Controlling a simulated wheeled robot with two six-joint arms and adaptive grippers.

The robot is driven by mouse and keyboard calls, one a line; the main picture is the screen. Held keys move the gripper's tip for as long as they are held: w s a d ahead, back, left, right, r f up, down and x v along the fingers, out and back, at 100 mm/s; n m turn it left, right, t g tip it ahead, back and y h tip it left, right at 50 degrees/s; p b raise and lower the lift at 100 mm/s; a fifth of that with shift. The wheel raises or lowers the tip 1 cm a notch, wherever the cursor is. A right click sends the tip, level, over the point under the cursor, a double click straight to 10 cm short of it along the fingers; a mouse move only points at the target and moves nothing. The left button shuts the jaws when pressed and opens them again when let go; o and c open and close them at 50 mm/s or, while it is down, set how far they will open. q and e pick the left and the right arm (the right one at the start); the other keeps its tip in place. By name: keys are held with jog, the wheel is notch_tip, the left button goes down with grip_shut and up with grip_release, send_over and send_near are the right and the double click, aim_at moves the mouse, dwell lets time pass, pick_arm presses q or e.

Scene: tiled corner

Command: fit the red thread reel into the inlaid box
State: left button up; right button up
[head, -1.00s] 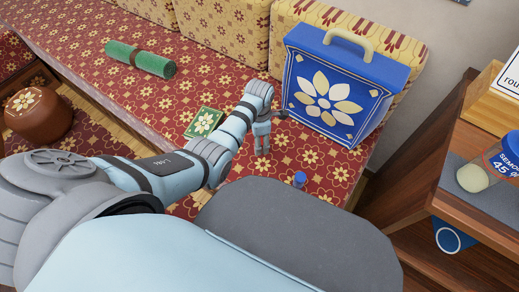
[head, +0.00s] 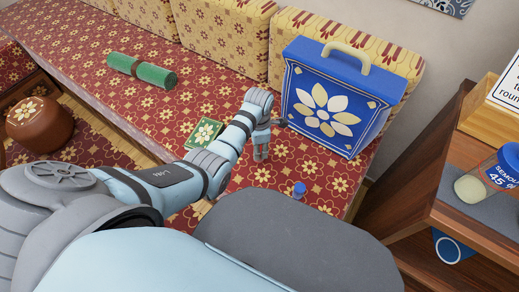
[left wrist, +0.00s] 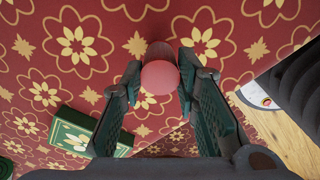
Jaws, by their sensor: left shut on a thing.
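The red thread reel (left wrist: 160,77) shows in the left wrist view, nearly end-on, between the two fingers of my left gripper (left wrist: 158,88), which is shut on it. In the head view my left gripper (head: 261,150) points down over the red flowered seat, in front of the blue case; the reel is hidden there. A flat green box-like thing with a cream flower (head: 204,133) lies to its left, also in the left wrist view (left wrist: 75,135). I cannot tell whether this is the inlaid box. My right gripper is not in view.
A blue case with a tan handle (head: 335,100) stands just right of my left gripper. A small blue-capped thing (head: 299,190) stands nearer. A green roll (head: 142,70) lies at the back left. A wooden shelf (head: 455,215) with a jar (head: 490,177) bounds the right.

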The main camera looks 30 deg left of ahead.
pick_arm(q)
notch_tip(320, 180, up, 18)
jog(key=p, duration=0.7)
